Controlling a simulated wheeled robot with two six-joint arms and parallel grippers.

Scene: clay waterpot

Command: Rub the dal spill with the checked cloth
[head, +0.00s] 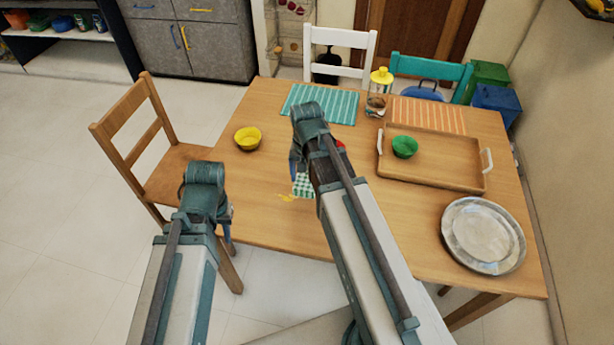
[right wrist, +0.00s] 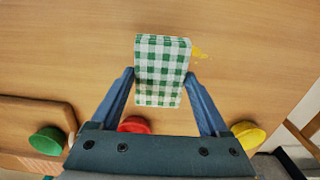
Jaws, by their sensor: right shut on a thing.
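The green-and-white checked cloth (head: 302,188) is between the fingers of my right gripper (head: 300,172), partly hidden by the arm in the head view. In the right wrist view the folded cloth (right wrist: 162,70) sits between the two blue fingers (right wrist: 163,85). The yellow dal spill (head: 286,197) lies on the table just left of the cloth. In the right wrist view part of the spill (right wrist: 199,53) shows at the cloth's right edge; whether more lies under the cloth is hidden. My left gripper (head: 229,232) hangs by the table's left front edge; its opening is unclear.
A yellow bowl (head: 247,138) stands at the table's left. A red bowl (right wrist: 134,125) is mostly hidden by my right arm in the head view. A wooden tray (head: 440,176) holds a green bowl (head: 404,147). A metal plate (head: 483,236) lies at right. A wooden chair (head: 160,150) stands left.

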